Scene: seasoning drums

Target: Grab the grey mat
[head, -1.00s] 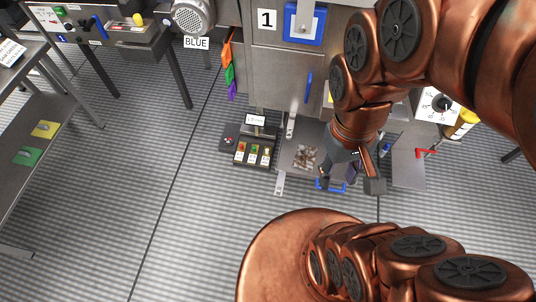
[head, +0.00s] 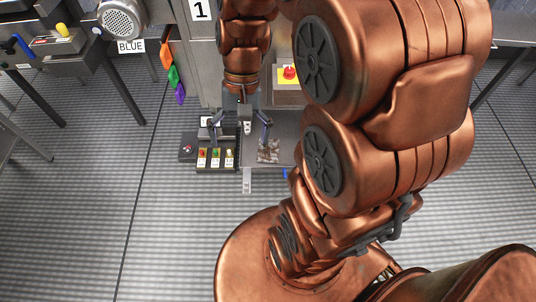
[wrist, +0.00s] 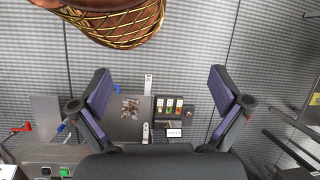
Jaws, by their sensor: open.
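No separate plain grey mat can be made out with certainty. A flat grey metal plate (head: 253,160) lies low in front of the machine, with a small mottled brown-grey patch (head: 268,152) on it. In the wrist view the plate (wrist: 118,135) and the mottled patch (wrist: 131,108) show between my fingers, nearer the left one. My gripper (head: 240,140) is open and empty above the button box and plate. In the wrist view its two dark, purple-padded fingers (wrist: 160,75) are wide apart. My arm hides the plate's right part in the head view.
A dark box with coloured buttons (head: 215,157) stands left of the plate. A machine cabinet (head: 202,60) rises behind. A yellow-and-red stop button (head: 289,74) is right of my forearm. Orange, green and purple tags (head: 173,77) hang at left. The ribbed floor (head: 75,220) in front is clear.

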